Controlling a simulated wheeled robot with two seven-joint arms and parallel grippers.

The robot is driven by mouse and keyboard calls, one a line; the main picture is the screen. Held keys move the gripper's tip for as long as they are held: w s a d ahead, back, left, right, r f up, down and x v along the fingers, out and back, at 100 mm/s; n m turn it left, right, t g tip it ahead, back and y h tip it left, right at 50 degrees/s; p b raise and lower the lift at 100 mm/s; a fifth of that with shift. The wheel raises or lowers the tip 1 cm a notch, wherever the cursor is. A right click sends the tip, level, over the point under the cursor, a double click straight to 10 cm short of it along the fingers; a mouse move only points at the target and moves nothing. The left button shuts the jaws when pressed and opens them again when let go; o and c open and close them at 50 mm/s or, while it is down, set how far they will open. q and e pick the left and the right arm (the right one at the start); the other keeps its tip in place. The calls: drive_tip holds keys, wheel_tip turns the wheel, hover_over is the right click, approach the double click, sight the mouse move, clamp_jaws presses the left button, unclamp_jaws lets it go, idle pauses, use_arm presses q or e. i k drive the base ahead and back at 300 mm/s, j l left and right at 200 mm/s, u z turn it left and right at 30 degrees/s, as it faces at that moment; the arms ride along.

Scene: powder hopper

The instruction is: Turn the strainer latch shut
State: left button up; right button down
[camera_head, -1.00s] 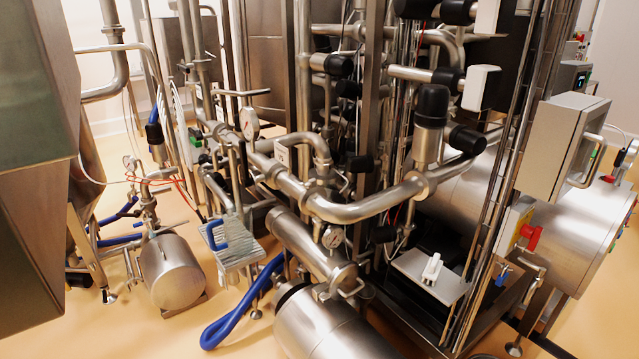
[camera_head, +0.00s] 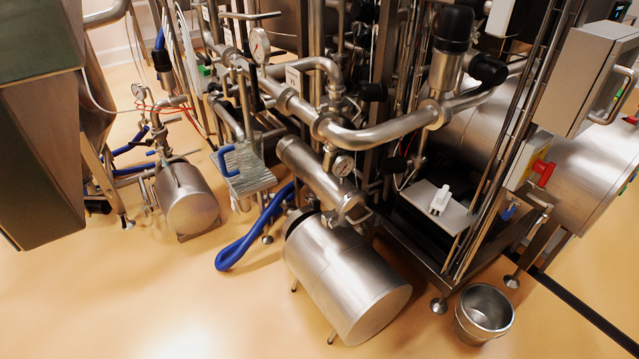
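A slanted steel cylinder (camera_head: 312,172), which looks like the strainer, lies in the middle of the pipework. At its lower right end is a collar with a small metal handle-like latch (camera_head: 357,213). The latch is small, and I cannot tell whether it is open or shut. Neither of my grippers is in view, and nothing is seen touching the latch.
A large steel tank (camera_head: 345,280) lies below the strainer, beside a blue hose (camera_head: 250,235). A metal bucket (camera_head: 484,313) stands at the lower right. A hopper (camera_head: 40,150) stands at left. A red switch (camera_head: 543,172) is at right. Front floor is clear.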

sight(333, 222)
drive_tip(key=i+l+z, duration=0.15)
drive_tip(key=l, duration=0.3)
drive_tip(key=i+l+z, duration=0.1)
drive_tip(key=i+l, duration=0.15)
drive_tip(key=l, duration=0.2)
drive_tip(key=i+l+z, duration=0.15)
drive_tip(key=l, duration=0.25)
drive_tip(key=i, duration=0.1)
